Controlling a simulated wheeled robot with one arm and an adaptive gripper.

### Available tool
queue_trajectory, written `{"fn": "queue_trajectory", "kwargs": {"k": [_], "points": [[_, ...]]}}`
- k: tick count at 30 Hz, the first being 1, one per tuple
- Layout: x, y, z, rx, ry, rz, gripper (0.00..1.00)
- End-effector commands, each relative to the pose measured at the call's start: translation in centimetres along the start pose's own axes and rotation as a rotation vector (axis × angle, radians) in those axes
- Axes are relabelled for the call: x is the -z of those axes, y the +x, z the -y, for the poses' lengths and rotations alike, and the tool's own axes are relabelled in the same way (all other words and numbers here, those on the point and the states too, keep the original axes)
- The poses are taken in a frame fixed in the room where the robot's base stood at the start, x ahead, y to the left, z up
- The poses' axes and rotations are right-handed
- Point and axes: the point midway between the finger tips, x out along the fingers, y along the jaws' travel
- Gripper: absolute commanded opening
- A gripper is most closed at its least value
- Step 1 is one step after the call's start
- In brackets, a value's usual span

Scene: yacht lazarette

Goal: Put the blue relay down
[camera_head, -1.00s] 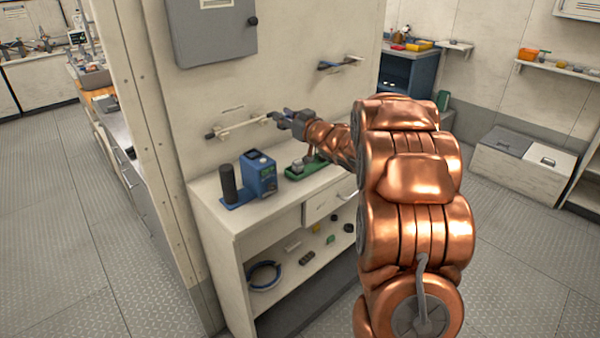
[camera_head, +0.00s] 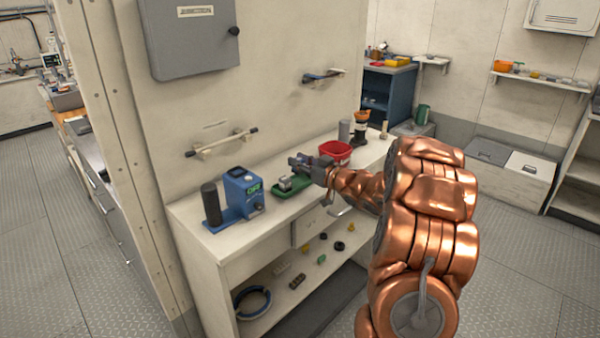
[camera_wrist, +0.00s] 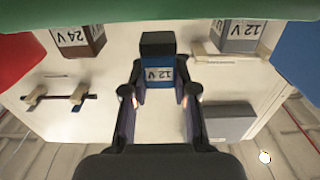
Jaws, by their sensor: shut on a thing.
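The blue relay (camera_wrist: 158,72) has a black end and a "12 V" label, upside down in the wrist view. My gripper (camera_wrist: 159,98) is shut on it, one finger on each side. In the head view my gripper (camera_head: 300,162) is low over the counter, beside the green tray (camera_head: 279,193); the relay cannot be made out there. A greyish block (camera_head: 286,184) sits on the tray. In the wrist view a brown "24 V" block (camera_wrist: 82,40) and a grey "12 V" block (camera_wrist: 236,36) flank the held relay, near a green surface (camera_wrist: 150,10). Contact beneath the relay cannot be told.
A blue device (camera_head: 243,191) with a dark cylinder (camera_head: 211,203) stands left of the tray. A red bin (camera_head: 335,152) stands behind my gripper. Wall rails (camera_head: 222,144) and a grey cabinet (camera_head: 190,40) are above. The counter's front left (camera_head: 215,240) is clear.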

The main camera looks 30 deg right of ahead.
Motion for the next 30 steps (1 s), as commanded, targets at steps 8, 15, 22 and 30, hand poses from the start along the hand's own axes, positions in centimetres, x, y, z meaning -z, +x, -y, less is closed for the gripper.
{"fn": "queue_trajectory", "kwargs": {"k": [8, 15, 22, 30], "points": [[-3.2, -0.1, -0.1, -0.003, 0.006, 0.000, 0.01], [-3.4, -0.1, -0.1, -0.003, 0.002, -0.001, 0.01], [-3.8, -0.1, -0.1, -0.003, 0.002, -0.001, 0.30], [-3.8, -0.1, -0.1, -0.003, 0.002, 0.000, 0.53]]}}
